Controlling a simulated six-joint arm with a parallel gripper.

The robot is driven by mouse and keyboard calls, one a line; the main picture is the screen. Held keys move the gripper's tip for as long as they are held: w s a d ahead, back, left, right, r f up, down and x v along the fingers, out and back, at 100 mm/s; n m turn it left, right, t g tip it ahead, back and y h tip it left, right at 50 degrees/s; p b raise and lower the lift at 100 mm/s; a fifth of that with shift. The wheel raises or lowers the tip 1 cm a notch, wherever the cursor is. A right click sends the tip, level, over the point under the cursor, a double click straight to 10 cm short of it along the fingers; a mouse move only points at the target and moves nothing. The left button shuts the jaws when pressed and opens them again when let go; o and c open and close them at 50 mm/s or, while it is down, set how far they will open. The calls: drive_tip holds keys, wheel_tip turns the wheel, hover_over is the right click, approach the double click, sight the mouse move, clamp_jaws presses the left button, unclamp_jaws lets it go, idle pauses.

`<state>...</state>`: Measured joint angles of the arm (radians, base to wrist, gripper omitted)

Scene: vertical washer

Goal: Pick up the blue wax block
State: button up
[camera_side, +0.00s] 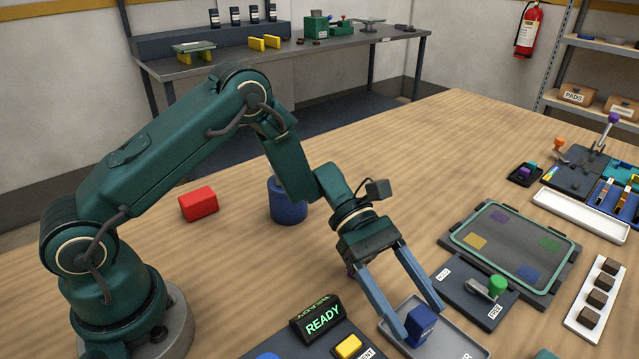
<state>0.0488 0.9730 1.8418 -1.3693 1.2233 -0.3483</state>
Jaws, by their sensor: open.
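A small dark blue block (420,331) with faint markings on its face sits in a shallow light-grey tray (462,346) at the bottom of the view. My gripper (422,321) points down over the tray with its two long blue-grey fingers spread. One fingertip is at the block's left and the other at its upper right, so the block shows between them. I cannot tell whether either finger touches it. The tray's lower part is cut off by the frame edge.
A console with a lit READY sign (322,318) and yellow button (348,346) stands left of the tray. A panel with a green knob (497,285) and a framed plate (516,245) lie right. A blue cylinder (288,205) and red block (199,204) stand behind.

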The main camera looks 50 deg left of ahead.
sight(430, 328)
drive_tip(key=x, duration=0.4)
drive_tip(key=shift+w+d+f, duration=0.2)
drive_tip(key=shift+d+f, duration=0.05)
drive_tip(key=shift+d, duration=0.1)
clamp_jaws()
drive_tip(key=shift+r, duration=0.15)
